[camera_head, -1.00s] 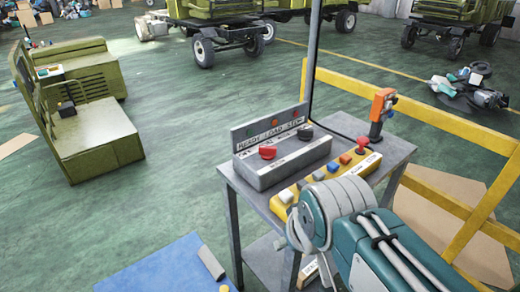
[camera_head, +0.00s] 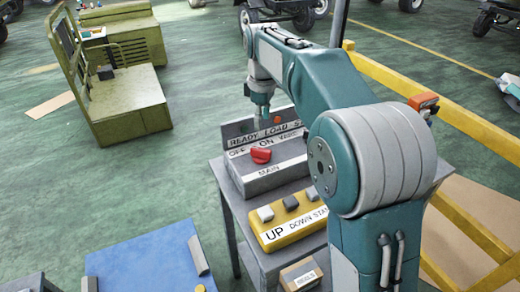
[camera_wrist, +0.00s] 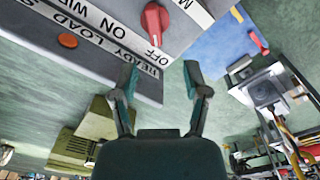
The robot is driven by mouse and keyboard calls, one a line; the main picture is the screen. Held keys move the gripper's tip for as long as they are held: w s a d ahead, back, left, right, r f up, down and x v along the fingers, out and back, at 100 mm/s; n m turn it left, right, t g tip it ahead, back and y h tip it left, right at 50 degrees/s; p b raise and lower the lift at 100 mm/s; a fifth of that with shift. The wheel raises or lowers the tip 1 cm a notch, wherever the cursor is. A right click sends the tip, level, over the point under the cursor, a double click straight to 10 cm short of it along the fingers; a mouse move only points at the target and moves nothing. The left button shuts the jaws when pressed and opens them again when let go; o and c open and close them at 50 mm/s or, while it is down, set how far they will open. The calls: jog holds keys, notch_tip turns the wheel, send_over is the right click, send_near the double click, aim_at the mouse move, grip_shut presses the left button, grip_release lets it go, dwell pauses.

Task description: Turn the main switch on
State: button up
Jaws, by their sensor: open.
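The main switch is a red knob (camera_head: 261,155) on a grey control box (camera_head: 262,182) marked MAIN, with OFF and ON labels behind it. In the wrist view the red knob (camera_wrist: 155,22) shows at the top, its narrow end by the OFF label. My arm reaches over the table from the right. My gripper (camera_wrist: 162,75) is open, with both fingers spread and nothing between them. The knob lies beyond the fingertips, apart from them. In the head view the gripper hangs over the back of the box, and its fingertips are not clear.
A yellow button box (camera_head: 286,232) marked UP and DOWN stands in front on the same grey table. My arm covers the table's right part. A yellow railing (camera_head: 465,115) runs along the right. An orange indicator (camera_wrist: 68,40) is on the raised back panel.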

aim_at(260, 149)
jog(key=shift+w+a+f+n, duration=0.2)
jog(key=shift+w+f, duration=0.25)
jog(key=shift+w+a+f+n, duration=0.2)
jog(key=shift+w+f, duration=0.2)
jog(key=f, duration=0.2)
jog(key=d+f, duration=0.1)
jog(key=shift+f, duration=0.4)
jog(key=f, duration=0.4)
jog(key=a+f, duration=0.1)
jog(key=f, duration=0.1)
jog(key=shift+d+f, duration=0.1)
jog(key=shift+f, duration=0.15)
jog(key=shift+d, duration=0.25)
jog(key=shift+a, duration=0.15)
grip_shut()
